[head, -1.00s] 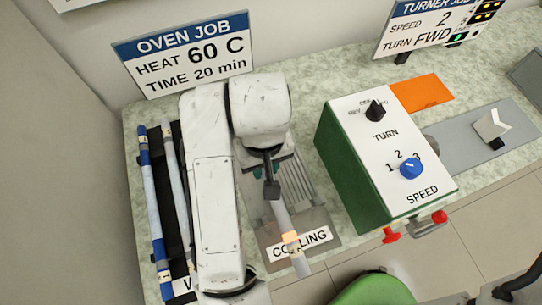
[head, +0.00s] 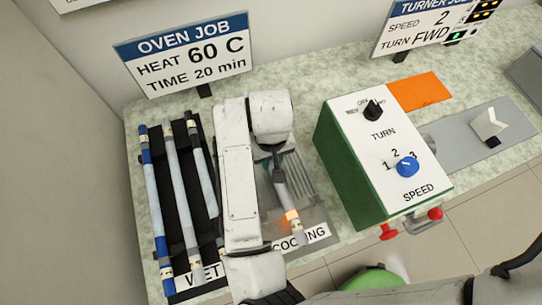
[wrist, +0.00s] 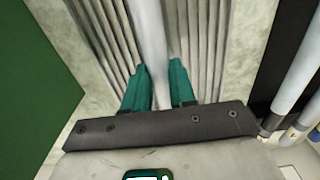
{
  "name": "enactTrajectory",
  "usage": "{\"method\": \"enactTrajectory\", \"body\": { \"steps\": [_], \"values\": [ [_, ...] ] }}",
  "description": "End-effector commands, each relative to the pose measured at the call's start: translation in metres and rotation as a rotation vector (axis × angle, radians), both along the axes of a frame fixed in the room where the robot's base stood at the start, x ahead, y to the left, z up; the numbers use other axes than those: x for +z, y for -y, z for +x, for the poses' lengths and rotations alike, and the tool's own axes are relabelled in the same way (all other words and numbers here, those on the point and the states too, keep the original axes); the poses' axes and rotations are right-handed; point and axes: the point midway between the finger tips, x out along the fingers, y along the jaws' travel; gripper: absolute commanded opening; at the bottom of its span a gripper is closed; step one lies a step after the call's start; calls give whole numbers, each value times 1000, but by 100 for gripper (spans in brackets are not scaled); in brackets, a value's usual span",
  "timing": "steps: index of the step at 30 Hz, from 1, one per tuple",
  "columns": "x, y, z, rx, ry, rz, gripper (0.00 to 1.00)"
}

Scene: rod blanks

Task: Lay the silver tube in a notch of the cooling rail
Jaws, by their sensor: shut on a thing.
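My gripper (wrist: 155,88) has green fingers and is shut on a silver tube (wrist: 150,35), one finger on each side of it. In the wrist view the tube runs lengthwise over the grooves of the cooling rail (wrist: 95,30); I cannot tell whether it touches them. In the head view the tube (head: 282,200) points toward the front edge, with an orange glowing band near its front end. The cooling rail (head: 300,185) is grey and ribbed, with a COOLING label in front. My arm hides part of the rail and the fingers' tips.
A black rack labelled WET (head: 181,225) holds several blue, white and silver rods left of my arm. A green and white control box (head: 375,150) with knobs stands close on the right. An OVEN JOB sign (head: 185,55) stands behind. An orange pad (head: 415,92) lies beyond the box.

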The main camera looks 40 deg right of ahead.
Motion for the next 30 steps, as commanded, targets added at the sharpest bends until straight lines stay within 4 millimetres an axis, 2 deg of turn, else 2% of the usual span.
{"method": "enactTrajectory", "body": {
  "steps": [6, 7, 14, 25, 30],
  "values": [
    [-4, 0, 0, 1, 0, 0, 0],
    [-3, 0, 0, 0, 0, 0, 27],
    [-3, 0, 0, 0, 0, 0, 49],
    [4, 0, 0, 0, 1, 1, 51],
    [30, 0, 1, -2, 3, 1, 51]
  ]
}}
